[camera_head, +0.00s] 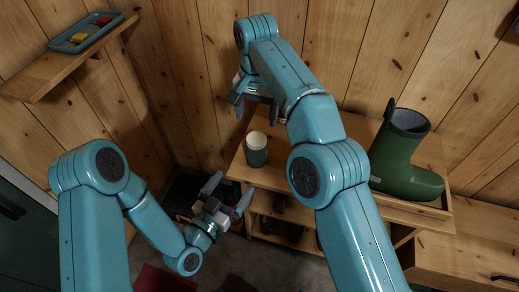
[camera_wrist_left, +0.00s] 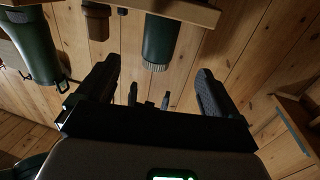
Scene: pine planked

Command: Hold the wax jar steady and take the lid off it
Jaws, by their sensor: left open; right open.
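The wax jar (camera_head: 257,157) is green with a pale lid (camera_head: 256,140) on top. It stands upright on the wooden bench near its left end. In the left wrist view, which looks upside down, the jar (camera_wrist_left: 160,38) hangs from the top with its ridged lid (camera_wrist_left: 155,67) pointing down. My left gripper (camera_head: 228,192) is open and empty, left of the jar and lower in the picture, apart from it. Its fingers (camera_wrist_left: 152,88) frame the lower middle of the wrist view. My right gripper (camera_head: 259,108) is open above and behind the jar, partly hidden by its own arm.
A green boot (camera_head: 405,160) stands on the bench at the right. A brown object (camera_wrist_left: 97,20) stands between boot and jar in the wrist view. A wall shelf (camera_head: 70,62) with a blue tray (camera_head: 78,46) is at upper left. Plank walls stand behind the bench.

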